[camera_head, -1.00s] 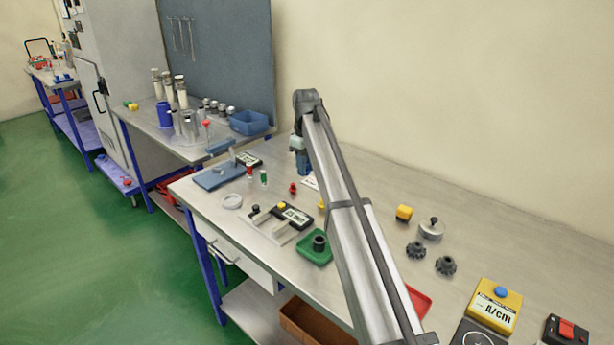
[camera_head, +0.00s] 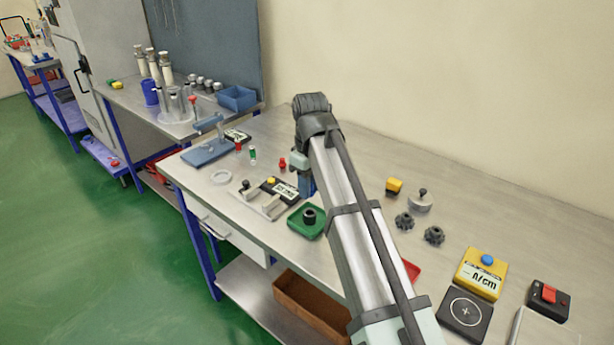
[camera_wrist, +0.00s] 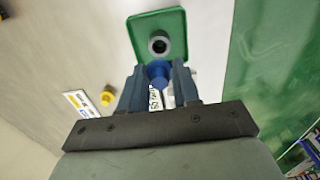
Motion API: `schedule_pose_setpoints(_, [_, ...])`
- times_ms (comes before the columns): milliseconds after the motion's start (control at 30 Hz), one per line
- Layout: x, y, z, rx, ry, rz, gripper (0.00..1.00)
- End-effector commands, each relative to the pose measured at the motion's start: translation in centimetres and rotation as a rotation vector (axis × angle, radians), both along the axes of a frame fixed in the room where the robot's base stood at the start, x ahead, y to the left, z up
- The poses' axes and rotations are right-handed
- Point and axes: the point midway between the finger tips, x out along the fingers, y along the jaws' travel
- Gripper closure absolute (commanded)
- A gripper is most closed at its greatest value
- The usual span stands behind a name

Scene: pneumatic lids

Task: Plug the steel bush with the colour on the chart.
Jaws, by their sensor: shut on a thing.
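My gripper (camera_wrist: 158,68) is shut on a blue plug (camera_wrist: 158,78), whose round end shows between the two blue fingers in the wrist view. In the head view my gripper (camera_head: 308,188) is just behind the green tray (camera_head: 303,232), its tips partly hidden by my arm. The steel bush (camera_head: 309,215) stands in the tray. In the wrist view the bush (camera_wrist: 159,43) shows its dark open bore, apart from the plug and beyond it. A yellow plug (camera_wrist: 107,97) and a red plug (camera_head: 282,163) stand on the bench. A white card (camera_wrist: 78,104) is too small to read.
A black gauge block (camera_head: 281,189) with a yellow top piece lies left of my gripper. Dark gears (camera_head: 404,222), a yellow meter (camera_head: 481,272) and a black switch box (camera_head: 548,299) are to the right. The bench's front edge runs close to the tray.

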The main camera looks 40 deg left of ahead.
Motion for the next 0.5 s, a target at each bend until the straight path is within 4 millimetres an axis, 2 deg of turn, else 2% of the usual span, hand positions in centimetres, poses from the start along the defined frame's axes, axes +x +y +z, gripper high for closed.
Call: schedule_pose_setpoints(500, [0.0,0.0,-2.3,-0.001,0.001,-0.002,0.97])
